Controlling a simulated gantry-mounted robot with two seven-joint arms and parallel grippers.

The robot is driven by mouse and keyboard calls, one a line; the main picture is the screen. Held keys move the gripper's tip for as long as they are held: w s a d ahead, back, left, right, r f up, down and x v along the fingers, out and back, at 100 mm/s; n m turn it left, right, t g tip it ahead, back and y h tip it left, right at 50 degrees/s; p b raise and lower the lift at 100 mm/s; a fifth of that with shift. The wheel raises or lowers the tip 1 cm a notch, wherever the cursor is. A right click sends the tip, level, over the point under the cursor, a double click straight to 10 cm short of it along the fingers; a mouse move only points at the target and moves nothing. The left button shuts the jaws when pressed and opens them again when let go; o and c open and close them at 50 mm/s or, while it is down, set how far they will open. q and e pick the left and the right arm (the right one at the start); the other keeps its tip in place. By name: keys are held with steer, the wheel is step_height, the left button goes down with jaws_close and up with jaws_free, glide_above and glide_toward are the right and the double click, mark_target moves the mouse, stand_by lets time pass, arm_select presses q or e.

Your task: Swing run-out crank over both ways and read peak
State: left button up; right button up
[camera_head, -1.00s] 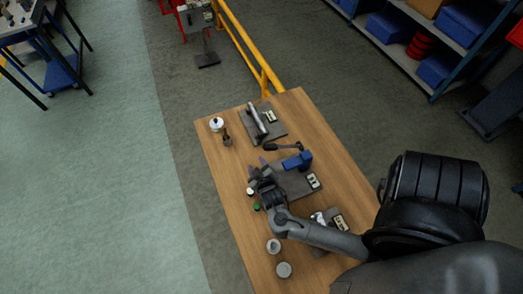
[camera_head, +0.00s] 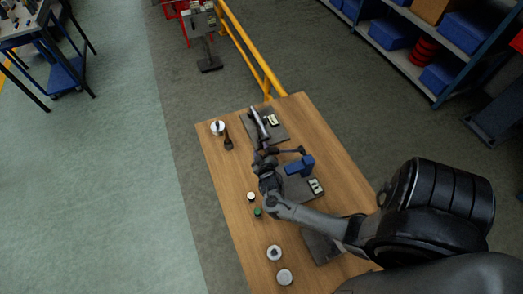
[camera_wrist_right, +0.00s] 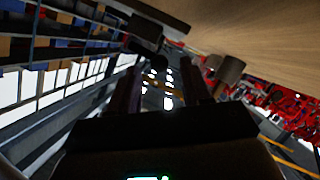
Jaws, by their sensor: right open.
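The run-out crank is a dark lever (camera_head: 290,152) beside a blue block (camera_head: 300,166) on a grey plate (camera_head: 300,188), with a small white-faced readout (camera_head: 316,186) at the plate's right edge. The readout is too small to read. My right gripper (camera_head: 263,154) is open over the table at the lever's left end, fingers pointing to the back. Contact with the lever cannot be told. In the right wrist view, two dark fingers (camera_wrist_right: 160,92) stand apart, with a small dark round shape between their far ends. My left gripper is not in view.
Behind my gripper, a plate (camera_head: 280,131) carries a rod. A white round pot (camera_head: 217,128) and a dark upright piece (camera_head: 228,143) stand at the back left. My right arm covers the right front.

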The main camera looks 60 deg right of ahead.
steer(key=shift+w+d+f, duration=0.15)
steer(key=shift+w+d, duration=0.1)
steer(key=shift+d, duration=0.05)
jaws_close()
steer(key=shift+s+r+p, duration=0.1)
steer(key=shift+r+p, duration=0.2)
steer(key=shift+p, duration=0.3)
steer(key=shift+m+y, duration=0.3)
steer(key=shift+f, duration=0.15)
jaws_free()
